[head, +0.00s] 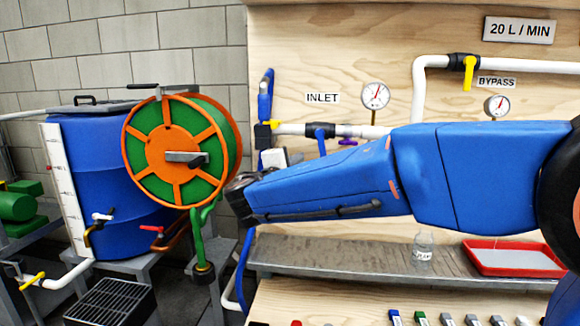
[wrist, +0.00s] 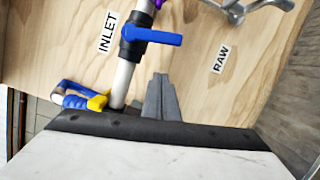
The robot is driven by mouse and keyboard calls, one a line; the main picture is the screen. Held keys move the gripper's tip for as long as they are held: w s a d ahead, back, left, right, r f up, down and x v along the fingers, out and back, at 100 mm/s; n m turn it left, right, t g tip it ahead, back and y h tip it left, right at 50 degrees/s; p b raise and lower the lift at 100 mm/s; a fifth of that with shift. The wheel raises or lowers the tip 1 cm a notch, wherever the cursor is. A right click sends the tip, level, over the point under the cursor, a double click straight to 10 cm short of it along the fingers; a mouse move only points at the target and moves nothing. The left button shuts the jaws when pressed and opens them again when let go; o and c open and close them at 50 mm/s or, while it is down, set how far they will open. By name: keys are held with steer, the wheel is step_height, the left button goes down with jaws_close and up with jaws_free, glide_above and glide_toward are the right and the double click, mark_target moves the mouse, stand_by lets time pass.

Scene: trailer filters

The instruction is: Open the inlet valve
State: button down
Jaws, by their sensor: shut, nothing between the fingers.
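The inlet valve is a black body (wrist: 131,50) on a white pipe, beside the INLET label (wrist: 107,32). Its blue lever (wrist: 155,37) lies across the pipe. In the head view the lever (head: 321,142) hangs down from the horizontal pipe, below and right of the INLET label (head: 322,98). My gripper (wrist: 160,97) shows in the wrist view as grey fingers, shut and empty. The fingertips are below the lever in that picture and appear apart from it. In the head view my arm hides most of my gripper.
A yellow fitting (wrist: 97,101) with a blue hose sits left of my fingers. A gauge (head: 375,95) and the bypass valve's yellow handle (head: 469,72) are to the right. A hose reel (head: 173,155) and blue barrel (head: 110,180) stand left. A shelf holds a red tray (head: 482,270).

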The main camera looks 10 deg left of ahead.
mark_target(322, 147)
steer(key=shift+s+d+r, duration=0.1)
steer(key=shift+d+r, duration=0.15)
steer(key=shift+d, duration=0.75)
steer(key=shift+s+d+r, duration=0.1)
steer(key=shift+d+r, duration=0.1)
steer(key=shift+d, duration=0.75)
steer(key=shift+d+f+n, duration=0.1)
steer(key=shift+d+n, duration=0.3)
steer(key=shift+n, duration=0.3)
steer(key=shift+s+d+r+n+t+y, duration=0.1)
steer(key=shift+d+r+n+t+y, duration=0.75)
steer(key=shift+n, duration=1.5)
steer(key=shift+w+d+r+n+t+y, duration=0.15)
steer(key=shift+d+n+y, duration=0.15)
steer(key=shift+d+n, duration=1.55)
steer(key=shift+s+d+r+n+t+y, duration=0.15)
steer(key=shift+d+r+n+t+y, duration=0.4)
steer(key=shift+n, duration=2.25)
steer(key=shift+d, duration=0.1)
